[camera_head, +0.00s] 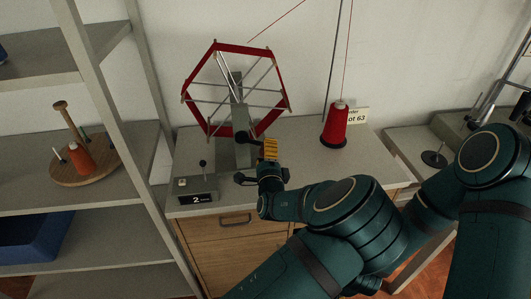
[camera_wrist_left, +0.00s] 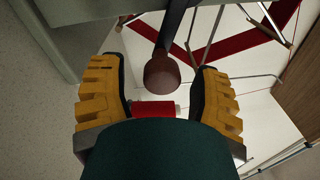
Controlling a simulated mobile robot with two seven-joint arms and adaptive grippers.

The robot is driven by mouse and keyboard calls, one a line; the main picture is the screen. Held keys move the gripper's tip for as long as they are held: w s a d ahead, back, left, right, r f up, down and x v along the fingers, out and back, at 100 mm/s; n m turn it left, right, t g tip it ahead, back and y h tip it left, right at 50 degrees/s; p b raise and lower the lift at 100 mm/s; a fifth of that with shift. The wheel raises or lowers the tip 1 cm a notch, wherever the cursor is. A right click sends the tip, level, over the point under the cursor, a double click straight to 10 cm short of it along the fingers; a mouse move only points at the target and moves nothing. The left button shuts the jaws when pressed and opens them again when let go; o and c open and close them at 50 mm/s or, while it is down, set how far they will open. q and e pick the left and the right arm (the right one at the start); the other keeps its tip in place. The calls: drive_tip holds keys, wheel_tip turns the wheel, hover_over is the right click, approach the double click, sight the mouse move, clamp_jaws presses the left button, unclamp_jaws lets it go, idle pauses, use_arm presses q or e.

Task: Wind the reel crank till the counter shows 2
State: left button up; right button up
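The reel (camera_head: 236,88), a red six-sided frame with metal spokes, stands upright on the grey bench top. Its crank (camera_head: 242,136) is on the near side, partly hidden by my left gripper (camera_head: 258,158). In the left wrist view, the round dark reddish-brown crank knob (camera_wrist_left: 162,72) lies between the two yellow-padded fingers of my left gripper (camera_wrist_left: 160,95). A gap shows on each side, so the fingers look open and apart from the knob. The counter (camera_head: 196,199) at the bench's front left shows 2. My right gripper is not in view.
A red thread cone (camera_head: 335,127) stands on the bench to the right, by a small label card (camera_head: 357,115). A short dark-knobbed lever (camera_head: 202,164) rises near the counter. Shelves (camera_head: 85,140) with a wooden spool holder (camera_head: 85,168) are at left.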

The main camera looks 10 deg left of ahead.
use_arm(q)
drive_tip(key=shift+a, duration=0.1)
drive_tip(key=v, duration=1.2)
drive_tip(key=s+a+f+n+g, duration=0.1)
drive_tip(key=a+f+g, duration=0.1)
drive_tip(key=f, duration=0.2)
drive_tip(key=s+a+f+n+g, duration=0.1)
drive_tip(key=a+f+n, duration=0.1)
drive_tip(key=f, duration=0.1)
drive_tip(key=a+f+n+g, duration=0.1)
drive_tip(key=a+f+g, duration=0.1)
drive_tip(key=f, duration=0.2)
drive_tip(key=shift+s+f+n+g, duration=0.3)
drive_tip(key=shift+s, duration=0.1)
drive_tip(key=s+a+f+n+g+h, duration=0.1)
drive_tip(key=s+f+n+g+h, duration=0.2)
drive_tip(key=s+f+n+g, duration=0.75)
drive_tip(key=s+n+h, duration=0.1)
drive_tip(key=s+d+n+h+b, duration=0.1)
drive_tip(key=s+n+h, duration=0.1)
drive_tip(key=s+d+n+h, duration=0.1)
drive_tip(key=s+n+h, duration=0.1)
drive_tip(key=shift+d+r, duration=0.1)
drive_tip(key=shift+r, duration=0.15)
